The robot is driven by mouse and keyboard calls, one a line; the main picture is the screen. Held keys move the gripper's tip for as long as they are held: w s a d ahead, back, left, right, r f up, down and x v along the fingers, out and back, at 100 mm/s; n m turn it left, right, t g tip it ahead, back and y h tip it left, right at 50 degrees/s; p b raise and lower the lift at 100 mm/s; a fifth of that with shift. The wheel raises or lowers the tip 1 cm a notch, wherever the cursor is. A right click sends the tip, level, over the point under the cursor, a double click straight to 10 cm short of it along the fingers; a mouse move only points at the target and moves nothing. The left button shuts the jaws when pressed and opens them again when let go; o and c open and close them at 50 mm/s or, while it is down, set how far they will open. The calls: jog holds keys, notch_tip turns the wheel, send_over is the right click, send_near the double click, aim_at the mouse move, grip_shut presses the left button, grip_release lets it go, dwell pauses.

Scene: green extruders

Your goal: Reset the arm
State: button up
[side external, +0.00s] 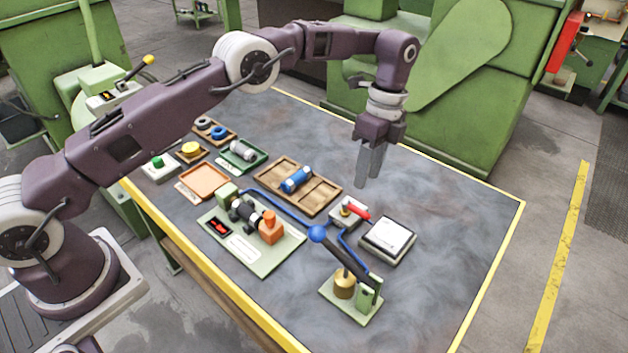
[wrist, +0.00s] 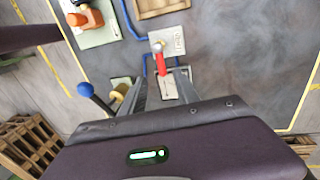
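My gripper (side external: 369,168) hangs above the right half of the grey table (side external: 440,215), fingers pointing down, in the side view. It is clear of the tabletop and holds nothing. In the wrist view, the two fingers of my gripper (wrist: 162,82) stand apart, so it is open. Between and beyond them shows a small plate with a red-handled switch (wrist: 161,62). In the side view this red-handled switch (side external: 356,211) sits below the fingers.
A lever stand with a blue ball knob (side external: 317,233) rises at the table's front. A white-topped box (side external: 388,237) sits beside the switch. A wooden tray (side external: 318,195) holds a blue cylinder (side external: 296,180). A green fixture plate (side external: 262,262) lies left. The right table end is clear.

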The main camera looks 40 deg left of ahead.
jog(key=s+a+r+n+t, duration=0.1)
jog(key=s+a+r+n, duration=0.15)
jog(key=r, duration=0.65)
jog(key=s+a+r+n+t, duration=0.2)
jog(key=s+r+n, duration=0.1)
jog(key=r, duration=0.5)
jog(key=s+a+r+n+t, duration=0.1)
jog(key=s+a+r+n, duration=0.4)
jog(key=s, duration=0.4)
jog(key=s+a+f+n+t, duration=0.1)
jog(key=s+a+n+t, duration=0.1)
jog(key=s, duration=0.8)
jog(key=s+a+f+n+t, duration=0.1)
jog(key=s+n, duration=0.4)
jog(key=s, duration=0.5)
jog(key=shift+s+a+f+t, duration=0.15)
jog(key=shift+a+f+t, duration=0.2)
jog(key=shift+f+t, duration=0.1)
